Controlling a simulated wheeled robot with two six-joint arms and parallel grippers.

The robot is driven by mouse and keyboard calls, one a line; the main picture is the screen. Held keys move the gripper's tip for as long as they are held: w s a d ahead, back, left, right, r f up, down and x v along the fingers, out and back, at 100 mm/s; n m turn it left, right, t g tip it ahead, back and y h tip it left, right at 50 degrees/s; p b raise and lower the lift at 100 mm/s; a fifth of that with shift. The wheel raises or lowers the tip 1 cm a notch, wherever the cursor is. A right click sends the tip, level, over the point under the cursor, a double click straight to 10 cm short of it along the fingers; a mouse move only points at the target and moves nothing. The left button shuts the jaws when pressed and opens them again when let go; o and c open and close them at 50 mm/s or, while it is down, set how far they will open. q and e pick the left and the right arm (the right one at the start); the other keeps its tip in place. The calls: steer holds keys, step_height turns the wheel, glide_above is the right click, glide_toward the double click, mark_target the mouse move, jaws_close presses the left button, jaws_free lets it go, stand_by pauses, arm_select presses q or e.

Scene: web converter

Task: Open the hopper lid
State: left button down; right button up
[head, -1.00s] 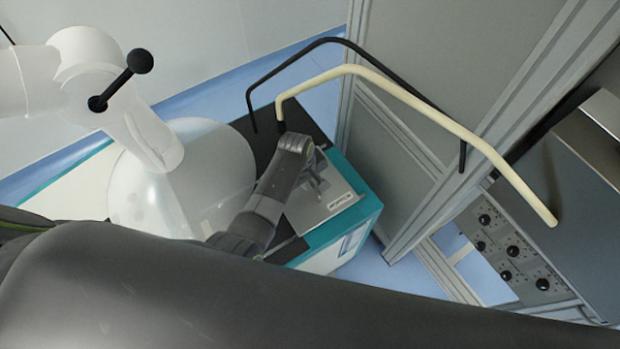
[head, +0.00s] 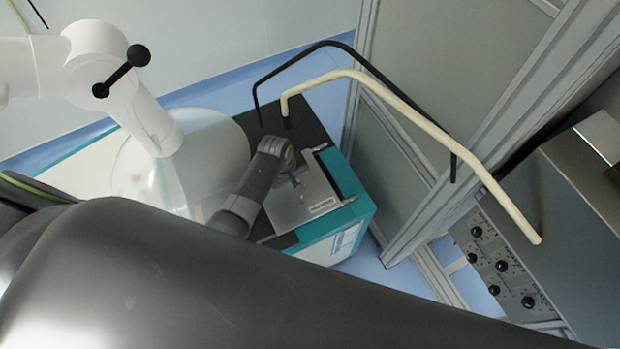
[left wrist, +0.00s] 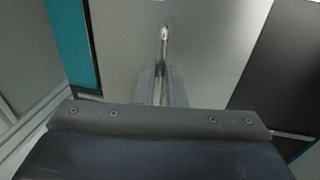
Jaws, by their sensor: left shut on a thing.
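The hopper lid (head: 318,196) is a grey metal plate with a small label, on top of the teal and white machine. It looks closed or nearly so; a small tilt is hard to tell. My left gripper (head: 296,177) is over the lid, partly hidden by its own wrist. In the left wrist view, the lid (left wrist: 212,45) fills the middle as a pale grey surface. There my left gripper (left wrist: 162,82) is shut on a shiny metal lid handle (left wrist: 164,40) that stands out from the plate. My right gripper is not in view.
The teal machine body (head: 350,207) has a black top (head: 303,122). A large translucent drum (head: 213,150) stands at its left. A cream bent pipe (head: 420,120) and a black one (head: 300,57) arch behind. A knob panel (head: 490,262) and a frame post are at the right.

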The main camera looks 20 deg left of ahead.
mark_target(289, 195)
arm_select(q)
steer(key=shift+d, duration=0.1)
steer(key=c, duration=1.8)
jaws_free()
steer(key=shift+s+a, duration=0.2)
steer(key=shift+a, duration=0.1)
steer(key=shift+o, duration=1.5)
steer(key=shift+w+d, duration=0.1)
steer(key=shift+r, duration=0.25)
step_height(289, 195, up, 7)
steer(key=s+a, duration=0.1)
steer(key=shift+b, duration=0.45)
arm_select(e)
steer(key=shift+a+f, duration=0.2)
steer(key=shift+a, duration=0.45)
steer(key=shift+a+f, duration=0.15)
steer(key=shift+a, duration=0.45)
arm_select(q)
steer(key=shift+f, duration=0.1)
